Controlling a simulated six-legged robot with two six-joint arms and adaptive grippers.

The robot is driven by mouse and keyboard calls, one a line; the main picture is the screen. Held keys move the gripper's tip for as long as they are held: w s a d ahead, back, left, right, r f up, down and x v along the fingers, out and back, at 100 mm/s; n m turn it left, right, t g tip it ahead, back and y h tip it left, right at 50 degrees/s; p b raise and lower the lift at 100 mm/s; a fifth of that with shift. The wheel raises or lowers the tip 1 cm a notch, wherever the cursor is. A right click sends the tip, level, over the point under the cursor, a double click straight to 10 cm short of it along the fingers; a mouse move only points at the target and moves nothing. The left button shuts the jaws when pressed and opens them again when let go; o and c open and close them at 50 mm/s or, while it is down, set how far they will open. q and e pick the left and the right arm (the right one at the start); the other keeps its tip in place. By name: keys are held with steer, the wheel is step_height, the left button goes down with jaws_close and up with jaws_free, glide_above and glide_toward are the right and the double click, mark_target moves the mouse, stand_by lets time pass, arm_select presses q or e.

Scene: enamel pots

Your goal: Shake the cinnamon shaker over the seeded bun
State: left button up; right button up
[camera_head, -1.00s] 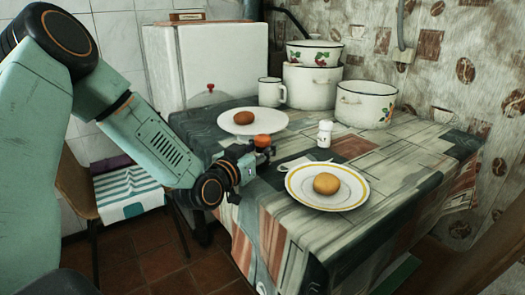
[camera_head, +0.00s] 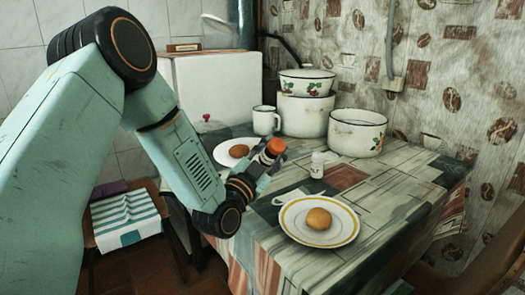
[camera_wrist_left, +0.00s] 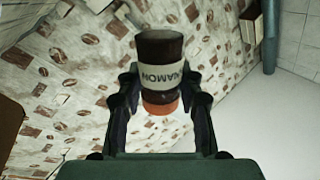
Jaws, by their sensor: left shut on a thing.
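The cinnamon shaker (camera_head: 274,146), with an orange cap, is held in my left gripper (camera_head: 268,162) above the table's left part. In the left wrist view the shaker (camera_wrist_left: 165,70) shows a dark body and a pale label partly reading "NAMON", between both fingers of the gripper (camera_wrist_left: 160,88). A round golden bun (camera_head: 318,219) lies on a yellow-rimmed plate (camera_head: 293,230) at the front. A darker brown bun (camera_head: 239,151) lies on a white plate (camera_head: 222,157) behind the gripper. Seeds are too small to make out on either bun. My right gripper is not in view.
A white shaker (camera_head: 317,165) stands behind the front plate. A white mug (camera_head: 265,121), stacked enamel pots (camera_head: 304,114) and another pot (camera_head: 356,133) stand at the back. The table's right side (camera_head: 405,185) is clear.

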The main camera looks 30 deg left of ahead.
arm_select(q)
steer(key=m, duration=0.2)
steer(key=d+m+t, duration=0.1)
steer(key=m, duration=0.1)
steer(key=shift+r+h, duration=0.1)
steer(key=shift+h, duration=0.3)
steer(key=m, duration=0.2)
steer(key=d+m+h, duration=0.1)
steer(key=m, duration=0.1)
steer(key=shift+r+m+t, duration=0.1)
steer(key=shift+m+t, duration=0.2)
steer(key=shift+t, duration=0.1)
steer(key=d+m+h, duration=0.1)
steer(key=m+h, duration=0.1)
steer(key=m, duration=0.2)
steer(key=m+g+h+p, duration=0.1)
steer(key=m+g+h, duration=0.15)
steer(key=m, duration=0.85)
glide_above(310, 212)
steer(key=shift+w+a+f+t, duration=0.1)
steer(key=shift+a+f+t, duration=0.05)
steer(key=shift+f+t, duration=0.15)
steer(key=shift+f+b, duration=2.4)
steer(key=shift+f, duration=0.4)
steer(key=shift+r, duration=0.15)
